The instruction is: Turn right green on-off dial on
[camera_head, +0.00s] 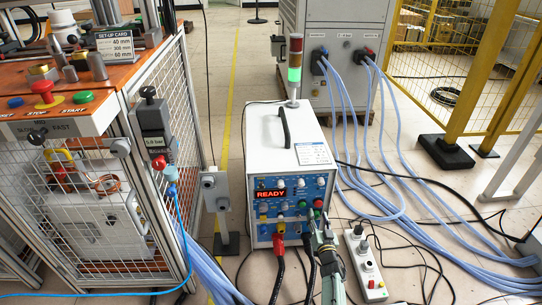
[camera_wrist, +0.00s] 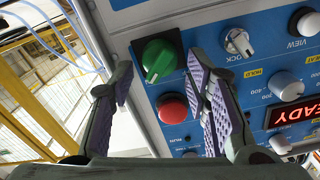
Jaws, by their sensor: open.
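The green dial (camera_wrist: 159,60) sits on the blue front panel of the white induction heater (camera_head: 285,140). It is a round knob with a raised grip bar and a pale pointer line. In the head view the dial (camera_head: 318,204) is small, at the right side of the panel. My gripper (camera_wrist: 158,82) is open and empty in front of the panel. In the wrist view its purple-padded fingers lie left and right of the dial, with a gap on both sides. In the head view my gripper (camera_head: 322,230) is just below the dial.
A red button (camera_wrist: 173,107) lies close to the dial, between the fingers in the wrist view. A silver knob (camera_wrist: 238,42) is nearby. The lit display (camera_head: 271,194) reads READY. Thick cables (camera_head: 279,270) hang below the panel. A power strip (camera_head: 364,262) stands right.

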